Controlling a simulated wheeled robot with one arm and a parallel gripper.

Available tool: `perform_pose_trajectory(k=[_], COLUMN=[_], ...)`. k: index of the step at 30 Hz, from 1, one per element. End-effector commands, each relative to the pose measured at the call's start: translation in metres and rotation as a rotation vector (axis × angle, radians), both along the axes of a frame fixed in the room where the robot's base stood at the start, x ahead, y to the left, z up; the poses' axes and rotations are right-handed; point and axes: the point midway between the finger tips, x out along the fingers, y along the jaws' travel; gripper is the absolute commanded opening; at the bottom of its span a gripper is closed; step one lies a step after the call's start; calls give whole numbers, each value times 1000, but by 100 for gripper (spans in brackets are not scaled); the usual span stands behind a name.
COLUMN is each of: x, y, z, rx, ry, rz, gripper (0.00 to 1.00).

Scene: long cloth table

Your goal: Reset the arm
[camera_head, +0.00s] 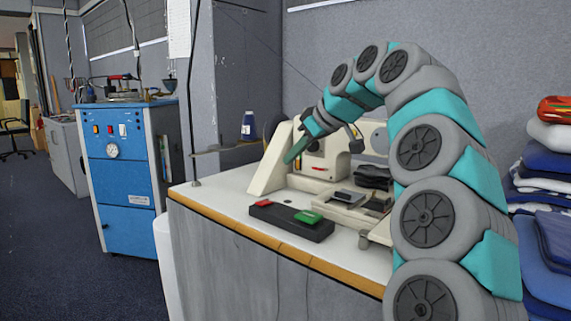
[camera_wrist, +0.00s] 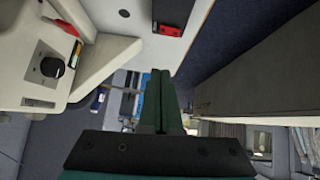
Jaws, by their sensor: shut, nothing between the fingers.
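My arm, in grey and teal segments, arches from the lower right of the head view over the table. My gripper (camera_head: 296,150) is at its end, beside the cream sewing machine (camera_head: 322,163) and above the white table top (camera_head: 225,193). In the wrist view my gripper (camera_wrist: 158,90) shows two dark green fingers pressed together, with nothing between them. The fingers touch nothing that I can see.
A black tray (camera_head: 291,226) with a red and a green piece lies on the table's front part. Dark items lie by the machine. A blue boiler cabinet (camera_head: 122,170) stands left. Folded blue cloths (camera_head: 545,215) are stacked right. A blue bottle (camera_head: 248,126) stands behind.

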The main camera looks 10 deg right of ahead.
Motion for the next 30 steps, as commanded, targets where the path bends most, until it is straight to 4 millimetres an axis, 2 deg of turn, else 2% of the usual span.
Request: perform_pose_trajectory(k=[12, 17, 23, 30], x=[-2, -14, -58, -126], y=[-1, 12, 51, 85], z=[1, -6, -40, -100], rx=[0, 0, -14, -57], ry=[1, 37, 159, 331], rz=[1, 9, 16, -25], gripper=[0, 0, 0, 0])
